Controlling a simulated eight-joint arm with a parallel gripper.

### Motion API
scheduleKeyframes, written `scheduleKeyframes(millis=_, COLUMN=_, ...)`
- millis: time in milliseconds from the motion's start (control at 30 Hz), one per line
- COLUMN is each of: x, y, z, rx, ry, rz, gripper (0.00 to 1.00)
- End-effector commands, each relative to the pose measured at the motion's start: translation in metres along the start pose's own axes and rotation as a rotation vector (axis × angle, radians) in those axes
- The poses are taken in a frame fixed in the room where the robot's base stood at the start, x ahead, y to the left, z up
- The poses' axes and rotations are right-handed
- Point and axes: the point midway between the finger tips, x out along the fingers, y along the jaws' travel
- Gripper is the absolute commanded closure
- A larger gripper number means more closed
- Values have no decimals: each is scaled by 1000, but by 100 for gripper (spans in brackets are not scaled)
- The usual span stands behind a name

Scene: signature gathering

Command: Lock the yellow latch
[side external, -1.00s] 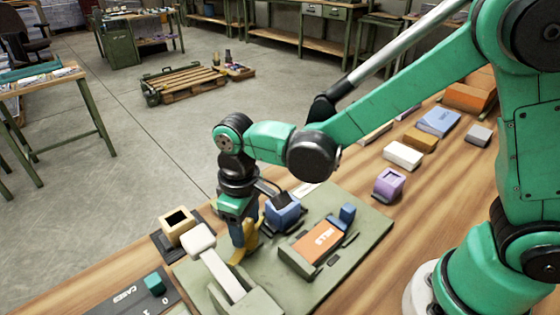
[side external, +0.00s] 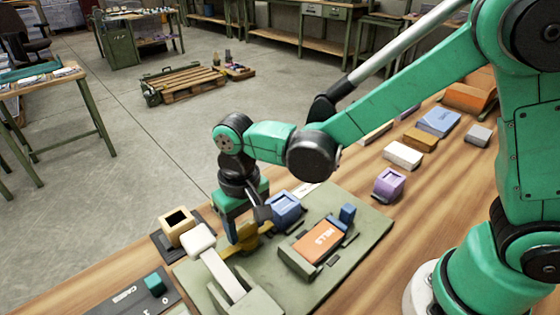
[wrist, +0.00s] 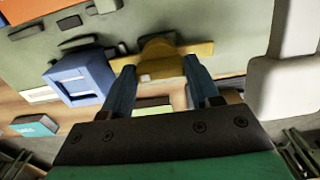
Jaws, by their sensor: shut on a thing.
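The yellow latch (side external: 262,229) sits on the green-grey board (side external: 365,235), beside the blue block. My gripper (side external: 241,240) points down at it, with its blue fingers around its handle. In the wrist view, the yellow latch (wrist: 200,49) runs across the picture. Its raised rounded part (wrist: 158,52) lies between the two fingertips of my gripper (wrist: 160,64), which is shut on it. In the side view the fingers and wrist hide part of the latch. I cannot tell whether the latch meets a catch.
A white-handled lever (side external: 215,262) stands close left of my gripper. A blue square block (side external: 284,208) is close behind right. An orange box (side external: 318,241) in a holder lies right. A tan hollow block (side external: 177,226) is left. A purple block (side external: 389,183) stands on the table beyond the board.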

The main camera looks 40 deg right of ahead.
Motion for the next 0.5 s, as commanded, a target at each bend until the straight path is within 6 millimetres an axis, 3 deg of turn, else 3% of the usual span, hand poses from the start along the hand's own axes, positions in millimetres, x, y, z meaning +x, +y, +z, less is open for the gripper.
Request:
scheduleKeyframes(millis=267, x=0, y=0, z=0, rx=2, ry=1, rz=-1, gripper=98)
scheduleKeyframes(millis=300, x=0, y=0, z=0, rx=2, ry=1, rz=-1, gripper=36)
scheduleKeyframes(millis=400, x=0, y=0, z=0, rx=2, ry=1, rz=0, gripper=13)
scheduleKeyframes(millis=500, x=0, y=0, z=0, rx=1, ry=1, rz=0, gripper=13)
